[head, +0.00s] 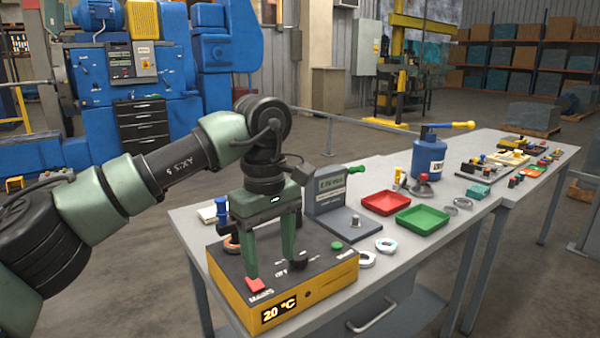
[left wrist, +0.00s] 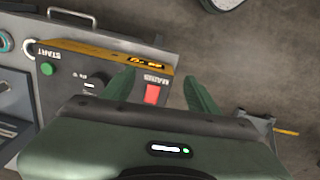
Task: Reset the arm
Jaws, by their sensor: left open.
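My right gripper is not in view.
The grey workbench (head: 400,262) holds a red tray (head: 386,203), a green tray (head: 423,219), a grey press-like device (head: 338,191), a blue canister (head: 428,160) and several rings. A blue machine (head: 140,90) stands behind my arm. Open floor lies between machine and bench.

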